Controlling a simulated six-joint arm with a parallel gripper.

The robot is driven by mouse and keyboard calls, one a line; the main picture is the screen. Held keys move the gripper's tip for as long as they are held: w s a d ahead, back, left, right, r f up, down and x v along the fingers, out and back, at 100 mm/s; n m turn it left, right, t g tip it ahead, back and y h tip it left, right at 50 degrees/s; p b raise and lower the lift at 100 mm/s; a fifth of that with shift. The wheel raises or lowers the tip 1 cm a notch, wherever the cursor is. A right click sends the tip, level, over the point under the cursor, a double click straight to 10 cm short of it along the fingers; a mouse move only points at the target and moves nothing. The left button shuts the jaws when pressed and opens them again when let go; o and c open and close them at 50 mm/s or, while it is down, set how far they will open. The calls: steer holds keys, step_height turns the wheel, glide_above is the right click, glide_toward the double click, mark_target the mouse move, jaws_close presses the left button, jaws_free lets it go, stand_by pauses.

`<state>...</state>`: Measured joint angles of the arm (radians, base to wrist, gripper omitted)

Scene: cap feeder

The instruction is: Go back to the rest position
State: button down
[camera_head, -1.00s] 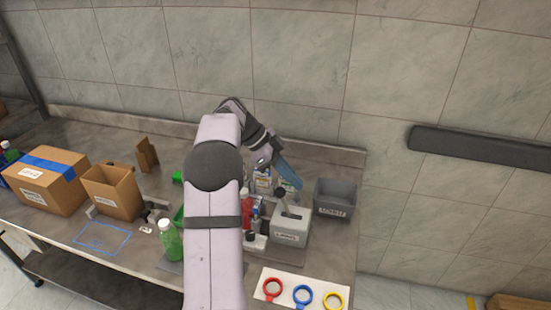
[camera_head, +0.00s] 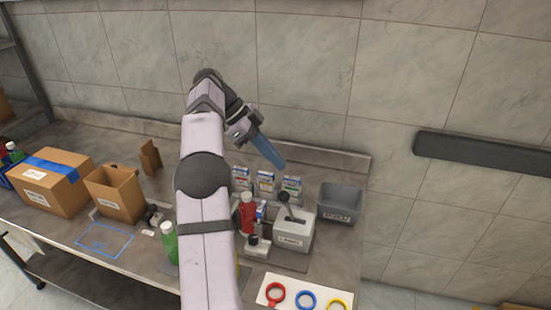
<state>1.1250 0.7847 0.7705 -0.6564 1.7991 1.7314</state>
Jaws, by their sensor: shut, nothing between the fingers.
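My gripper (camera_head: 271,153) is in the upper middle of the head view, raised above the back of the bench. Its blue fingers are together and point down to the right, with nothing between them. It is apart from the things below it. Beneath it stand several small boxes (camera_head: 265,184) in a row and a grey labelled machine (camera_head: 293,236) with a dark lever. My arm hides part of the bench middle.
A red bottle (camera_head: 247,215) stands by the machine, and a green bottle (camera_head: 170,246) left of my arm. A grey bin (camera_head: 339,203) is at right. Red, blue and yellow rings (camera_head: 305,299) lie in front. Cardboard boxes (camera_head: 52,183) are at left.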

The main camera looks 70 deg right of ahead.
stand_by(0.3)
steer(key=w+a+f+n+t+h, duration=0.1)
steer(key=w+a+f+n, duration=0.1)
steer(key=w+a+n, duration=0.4)
steer(key=w+a+f+n+t+h, duration=0.15)
steer(key=w+n, duration=0.25)
steer(key=w, duration=0.4)
steer(key=w+a+f+n+t, duration=0.1)
steer(key=w+a+f+n, duration=0.1)
steer(key=w+a+n, duration=0.35)
steer(key=w+a+f+n+t, duration=0.1)
steer(key=w+a+f+n, duration=0.15)
steer(key=a, duration=0.55)
steer(key=a+f+n+t+y, duration=0.1)
steer(key=a+f+n, duration=0.1)
steer(key=a+n, duration=0.35)
steer(key=a+f+n+t+y, duration=0.1)
steer(key=a+f+n, duration=0.15)
steer(key=a, duration=0.65)
steer(key=s+a+f+n, duration=0.3)
steer(key=a, duration=0.4)
steer(key=s+a+f+n+t+y, duration=0.1)
steer(key=s+a+f+n, duration=0.2)
steer(key=a, duration=0.4)
steer(key=shift+s+a+f+n, duration=0.15)
steer(key=shift+s+a+n, duration=0.1)
steer(key=shift+s+n, duration=0.5)
steer(key=shift+d, duration=0.1)
